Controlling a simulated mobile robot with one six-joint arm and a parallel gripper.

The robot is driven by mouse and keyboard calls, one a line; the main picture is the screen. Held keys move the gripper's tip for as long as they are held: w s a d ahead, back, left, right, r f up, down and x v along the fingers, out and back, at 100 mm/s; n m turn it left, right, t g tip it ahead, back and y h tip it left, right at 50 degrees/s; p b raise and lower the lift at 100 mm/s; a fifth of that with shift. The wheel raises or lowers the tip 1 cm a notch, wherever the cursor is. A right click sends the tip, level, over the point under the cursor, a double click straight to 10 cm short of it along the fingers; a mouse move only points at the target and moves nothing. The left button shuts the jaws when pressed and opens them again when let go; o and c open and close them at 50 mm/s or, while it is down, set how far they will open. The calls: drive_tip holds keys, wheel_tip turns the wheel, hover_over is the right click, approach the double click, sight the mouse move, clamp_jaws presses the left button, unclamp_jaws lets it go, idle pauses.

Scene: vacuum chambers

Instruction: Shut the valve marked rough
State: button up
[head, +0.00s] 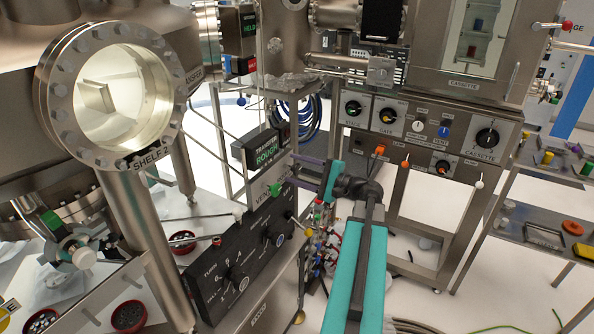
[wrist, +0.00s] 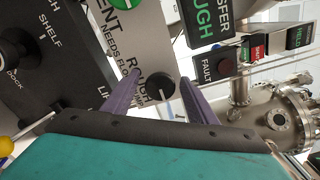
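A black knob (wrist: 160,89) with a white pointer line sits under the label ROUGH on a pale panel in the wrist view. My gripper (wrist: 158,78) has two purple fingers, one on each side of the knob with visible gaps. It is open, and I cannot tell whether the tips reach the knob's depth. In the head view my gripper (head: 310,164) is at the panel's right side, and I cannot make out the rough knob there. A sign reading TRANSFER ROUGH (head: 266,156) in green hangs above the panel.
A green control (head: 275,188) at the VENT label is close to my gripper. A black panel with knobs (head: 240,262) lies in front. In the wrist view a FAULT box (wrist: 213,67) is right of the fingers. A shelf rack (head: 545,240) stands at right.

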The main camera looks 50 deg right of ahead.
drive_tip(key=shift+s, duration=0.15)
drive_tip(key=b+v, duration=0.2)
drive_tip(key=v, duration=1.1)
drive_tip(key=shift+s, duration=0.25)
drive_tip(key=shift+s+f, duration=0.1)
idle(0.4)
